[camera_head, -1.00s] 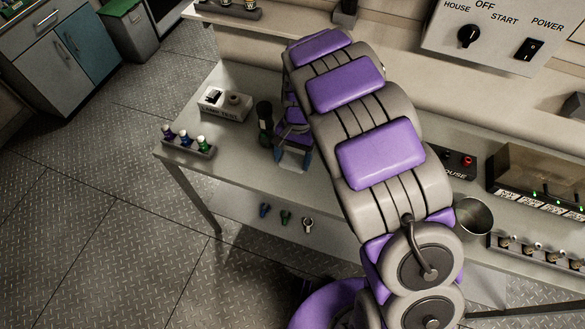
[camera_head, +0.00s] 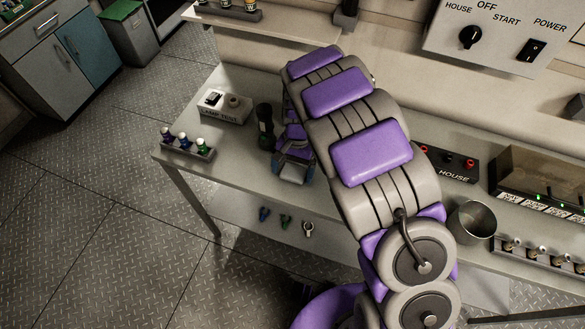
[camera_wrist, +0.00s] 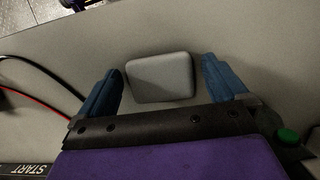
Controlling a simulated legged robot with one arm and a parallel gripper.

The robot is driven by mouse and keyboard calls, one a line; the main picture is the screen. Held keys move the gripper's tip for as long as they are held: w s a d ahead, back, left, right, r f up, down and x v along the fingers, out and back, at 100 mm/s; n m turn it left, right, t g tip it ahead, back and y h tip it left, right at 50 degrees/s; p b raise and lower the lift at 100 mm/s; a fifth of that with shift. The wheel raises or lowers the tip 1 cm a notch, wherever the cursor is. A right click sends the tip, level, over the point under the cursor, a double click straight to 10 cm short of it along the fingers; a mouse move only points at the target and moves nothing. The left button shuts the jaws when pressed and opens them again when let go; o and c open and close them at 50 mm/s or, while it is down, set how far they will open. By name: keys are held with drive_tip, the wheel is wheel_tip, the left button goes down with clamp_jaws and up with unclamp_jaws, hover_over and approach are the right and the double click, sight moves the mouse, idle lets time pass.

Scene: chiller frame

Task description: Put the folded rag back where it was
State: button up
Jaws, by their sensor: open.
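The folded rag (camera_wrist: 160,78) is a grey, rounded, rectangular pad lying flat on the bench top. In the wrist view it sits between the two blue fingers of my gripper (camera_wrist: 163,85), with a gap on each side. My gripper is open. In the head view a pale patch of the rag (camera_head: 294,172) shows just below my gripper (camera_head: 293,168), which is mostly hidden by my own arm.
A dark bottle-like object (camera_head: 265,125) stands just left of my gripper. A lamp test box (camera_head: 225,105) and a rack of small bottles (camera_head: 187,146) are farther left. A metal cup (camera_head: 471,222) and a HOUSE terminal box (camera_head: 450,164) are right of my arm.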

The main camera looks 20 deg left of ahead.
drive_tip(key=shift+w+r, duration=0.1)
drive_tip(key=p+v, duration=0.3)
drive_tip(key=v, duration=0.9)
drive_tip(key=s+d+r, duration=0.3)
drive_tip(key=d+r, duration=0.4)
drive_tip(key=d, duration=0.2)
drive_tip(key=s+d+r+m+t, duration=0.1)
drive_tip(key=s+d+r, duration=0.35)
drive_tip(key=d, duration=0.35)
drive_tip(key=s+d+r+n, duration=0.1)
drive_tip(key=s+d, duration=0.3)
drive_tip(key=s, duration=0.7)
drive_tip(key=s+d, duration=0.5)
drive_tip(key=s, duration=0.6)
drive_tip(key=shift+s+d+r+n, duration=0.15)
drive_tip(key=shift+d+r+n, duration=0.2)
drive_tip(key=shift+r+n, duration=0.05)
drive_tip(key=shift+c, duration=0.4)
